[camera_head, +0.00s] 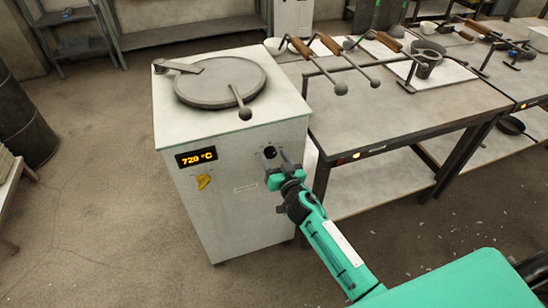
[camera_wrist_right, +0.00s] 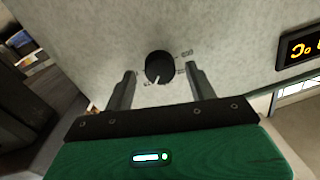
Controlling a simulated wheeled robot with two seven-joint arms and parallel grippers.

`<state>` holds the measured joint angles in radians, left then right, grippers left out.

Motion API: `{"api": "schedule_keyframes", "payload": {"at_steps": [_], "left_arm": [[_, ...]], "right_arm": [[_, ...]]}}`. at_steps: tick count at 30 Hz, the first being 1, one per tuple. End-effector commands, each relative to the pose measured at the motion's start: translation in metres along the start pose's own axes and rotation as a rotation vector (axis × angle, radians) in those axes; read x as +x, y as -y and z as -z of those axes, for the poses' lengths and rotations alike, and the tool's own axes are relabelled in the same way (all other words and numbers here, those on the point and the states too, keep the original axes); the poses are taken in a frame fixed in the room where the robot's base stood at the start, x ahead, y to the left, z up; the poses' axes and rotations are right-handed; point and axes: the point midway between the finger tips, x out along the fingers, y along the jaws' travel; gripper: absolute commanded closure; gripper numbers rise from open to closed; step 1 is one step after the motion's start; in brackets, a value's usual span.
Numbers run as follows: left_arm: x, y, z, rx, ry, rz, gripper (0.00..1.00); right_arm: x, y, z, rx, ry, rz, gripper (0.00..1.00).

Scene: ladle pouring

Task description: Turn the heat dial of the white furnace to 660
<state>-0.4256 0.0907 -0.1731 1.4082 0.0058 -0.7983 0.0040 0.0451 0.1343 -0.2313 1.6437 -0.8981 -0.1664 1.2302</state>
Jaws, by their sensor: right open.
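The white furnace (camera_head: 235,195) stands in the middle of the head view, with a round grey lid on top. Its display (camera_head: 196,157) reads 720 °C in orange. The black heat dial (camera_head: 270,152) is on the right of the front panel; in the right wrist view the dial (camera_wrist_right: 159,67) has a white pointer mark and small printed numbers around it, too small to read surely. My right gripper (camera_head: 282,163) is open in front of the dial. In the right wrist view its two fingers (camera_wrist_right: 160,88) are on either side of the dial, apart from it. My left gripper is not in view.
A metal worktable (camera_head: 400,115) with ladles and tools stands right of the furnace. A dark barrel (camera_head: 22,120) is at the far left. The floor in front of the furnace is clear.

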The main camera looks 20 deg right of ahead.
Motion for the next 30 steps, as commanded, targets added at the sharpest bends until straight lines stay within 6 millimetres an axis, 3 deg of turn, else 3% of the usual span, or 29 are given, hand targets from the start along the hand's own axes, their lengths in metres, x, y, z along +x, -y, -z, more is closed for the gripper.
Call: {"api": "schedule_keyframes", "payload": {"at_steps": [11,18,19,30], "left_arm": [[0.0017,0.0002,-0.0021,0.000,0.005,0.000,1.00],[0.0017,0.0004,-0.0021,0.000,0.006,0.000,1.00],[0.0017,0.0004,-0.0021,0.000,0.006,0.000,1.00],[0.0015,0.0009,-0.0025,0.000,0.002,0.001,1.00]], "right_arm": [[0.0059,0.0002,-0.0003,-0.001,0.000,0.000,0.43],[0.0058,0.0002,-0.0003,-0.001,0.001,0.000,0.87],[0.0057,0.0002,-0.0003,-0.001,0.001,0.000,0.88],[0.0056,0.0004,0.0003,-0.062,0.005,0.000,0.88]]}}
